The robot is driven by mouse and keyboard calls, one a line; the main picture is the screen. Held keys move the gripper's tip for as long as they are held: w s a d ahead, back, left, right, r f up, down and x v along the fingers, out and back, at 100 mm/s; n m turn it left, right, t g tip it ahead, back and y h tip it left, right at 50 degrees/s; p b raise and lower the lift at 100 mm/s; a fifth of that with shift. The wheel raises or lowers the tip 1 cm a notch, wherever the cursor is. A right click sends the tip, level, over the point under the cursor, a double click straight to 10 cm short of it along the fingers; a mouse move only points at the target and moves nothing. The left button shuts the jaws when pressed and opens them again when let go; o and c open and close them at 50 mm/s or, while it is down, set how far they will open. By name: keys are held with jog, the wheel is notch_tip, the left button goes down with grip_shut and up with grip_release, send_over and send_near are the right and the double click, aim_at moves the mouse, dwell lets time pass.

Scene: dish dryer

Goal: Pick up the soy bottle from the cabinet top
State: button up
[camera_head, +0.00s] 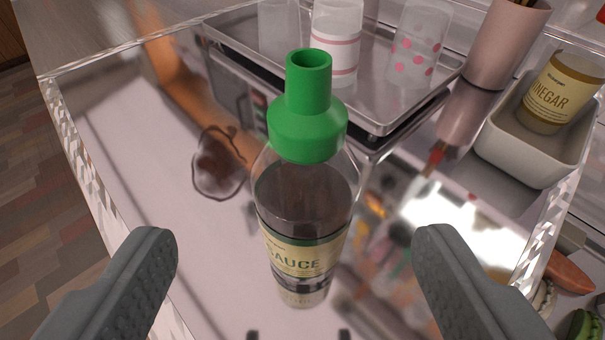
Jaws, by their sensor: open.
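The soy bottle (301,185) stands upright on the glossy cabinet top (125,133). It has a green cap, dark contents and a cream label that reads "SAUCE". My gripper (293,245) is open, with one grey finger at the lower left and one at the lower right. The bottle shows between and beyond the two fingers, and neither finger appears to touch it.
Behind the bottle is a metal tray (455,66) with several glasses. To the right are a pinkish cup (507,42) with utensils and a white bin (535,160) holding a vinegar bottle (562,92). The left side of the top is bare.

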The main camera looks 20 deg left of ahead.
aim_at(306, 168)
jog(key=shift+d+x, duration=0.15)
jog(key=shift+x, duration=2.15)
jog(key=shift+d+x, duration=0.1)
jog(key=shift+x, duration=2.2)
jog(key=shift+w, duration=0.1)
jog(key=shift+f, duration=0.1)
jog(key=shift+f, duration=0.15)
jog(key=c, duration=1.3)
jog(key=shift+c, duration=0.4)
jog(key=shift+r, duration=5.25)
jog(key=shift+c, duration=0.5)
